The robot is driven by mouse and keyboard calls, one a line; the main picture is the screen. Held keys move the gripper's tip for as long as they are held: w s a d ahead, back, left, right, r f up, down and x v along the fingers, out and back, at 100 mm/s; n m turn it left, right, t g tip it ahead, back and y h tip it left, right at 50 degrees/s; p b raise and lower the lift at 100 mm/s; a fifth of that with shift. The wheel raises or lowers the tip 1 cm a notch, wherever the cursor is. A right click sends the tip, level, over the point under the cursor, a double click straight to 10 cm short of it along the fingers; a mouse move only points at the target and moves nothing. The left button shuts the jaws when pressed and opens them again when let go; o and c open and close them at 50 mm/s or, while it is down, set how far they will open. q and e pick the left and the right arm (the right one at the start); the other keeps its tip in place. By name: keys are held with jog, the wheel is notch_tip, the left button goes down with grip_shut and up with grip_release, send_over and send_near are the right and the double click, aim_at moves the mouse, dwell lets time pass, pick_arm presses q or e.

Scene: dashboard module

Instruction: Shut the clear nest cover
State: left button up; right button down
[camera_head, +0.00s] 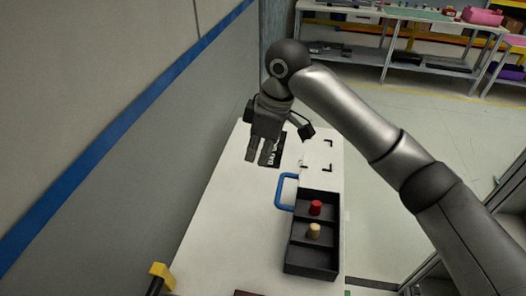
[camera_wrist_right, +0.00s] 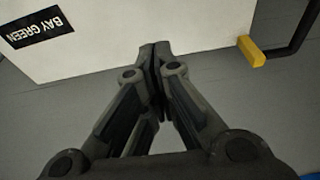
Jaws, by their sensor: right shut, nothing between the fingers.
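I cannot make out a clear nest cover in either view. A yellow block on a black bar (camera_head: 162,271) sits at the table's near left edge in the head view; the yellow block also shows at the upper right in the right wrist view (camera_wrist_right: 251,52). Whether it belongs to the cover, I cannot tell. My right gripper (camera_head: 259,160) is shut and empty, pointing down over the table's far left part, beside a black label. Its closed fingertips also show in the right wrist view (camera_wrist_right: 155,50). My left gripper is not in view.
The white table (camera_head: 226,222) has a black tray (camera_head: 312,265) with a red peg (camera_head: 316,207) and a tan peg (camera_head: 313,230). A blue handle (camera_head: 281,191) is at its left. A "BAY GREEN" label (camera_wrist_right: 38,28) lies on the white surface. A grey wall (camera_head: 95,130) borders the left.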

notch_tip(320, 180, down, 8)
jog(key=d+p, duration=0.2)
jog(key=p, duration=0.2)
jog(key=shift+s+r, duration=0.15)
jog(key=shift+s, duration=0.05)
jog(key=shift+w, duration=0.1)
